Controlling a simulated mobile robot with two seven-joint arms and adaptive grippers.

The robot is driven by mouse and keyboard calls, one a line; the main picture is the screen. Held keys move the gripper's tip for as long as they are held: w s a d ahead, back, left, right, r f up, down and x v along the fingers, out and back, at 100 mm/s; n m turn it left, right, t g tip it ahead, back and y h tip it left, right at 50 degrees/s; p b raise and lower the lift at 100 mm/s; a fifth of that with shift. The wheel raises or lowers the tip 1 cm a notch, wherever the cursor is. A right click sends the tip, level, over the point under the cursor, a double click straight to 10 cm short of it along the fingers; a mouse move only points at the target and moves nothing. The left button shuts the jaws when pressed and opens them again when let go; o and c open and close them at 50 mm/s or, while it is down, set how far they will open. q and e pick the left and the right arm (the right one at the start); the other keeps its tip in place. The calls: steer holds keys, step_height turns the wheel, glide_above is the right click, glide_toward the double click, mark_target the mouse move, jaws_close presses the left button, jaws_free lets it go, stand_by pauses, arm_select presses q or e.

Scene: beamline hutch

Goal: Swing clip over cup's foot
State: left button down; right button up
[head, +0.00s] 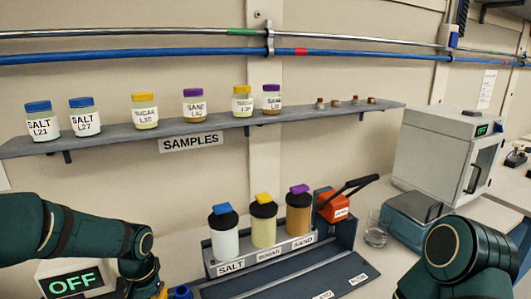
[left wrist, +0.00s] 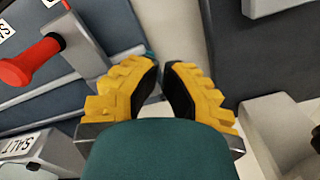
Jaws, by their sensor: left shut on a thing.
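My left gripper (left wrist: 162,72) has yellow ribbed fingers with dark pads, drawn close together. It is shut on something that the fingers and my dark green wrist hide. In the head view only a bit of yellow from it (head: 162,293) shows at the bottom edge, beside a small blue part (head: 182,292). A red knob (left wrist: 28,64) on a grey arm is to the left of the fingers, apart from them. I cannot tell whether it belongs to the clip. The cup's foot cannot be made out. My right arm is at lower right in the head view; its gripper is out of frame.
Salt, sugar and sand jars stand in a rack (head: 224,268). A red-bodied lever device (head: 333,207), a clear glass (head: 376,236) and a blue-grey device (head: 408,218) are right of it. A sign reading OFF (head: 73,283) is at lower left. A sample shelf (head: 107,139) runs above.

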arm_select(q)
steer(key=shift+w+a, duration=0.15)
steer(key=shift+a, duration=0.2)
steer(key=shift+w+a+p, duration=0.3)
steer(key=shift+a, duration=0.15)
steer(key=shift+w+a, duration=0.2)
steer(key=shift+w, duration=0.05)
stand_by(0.4)
steer(key=shift+w+a, duration=0.35)
steer(key=shift+w, duration=0.05)
step_height(320, 180, up, 7)
steer(key=s+p, duration=0.1)
steer(key=p, duration=0.4)
steer(key=shift+d+p, duration=0.3)
steer(key=shift+p, duration=0.05)
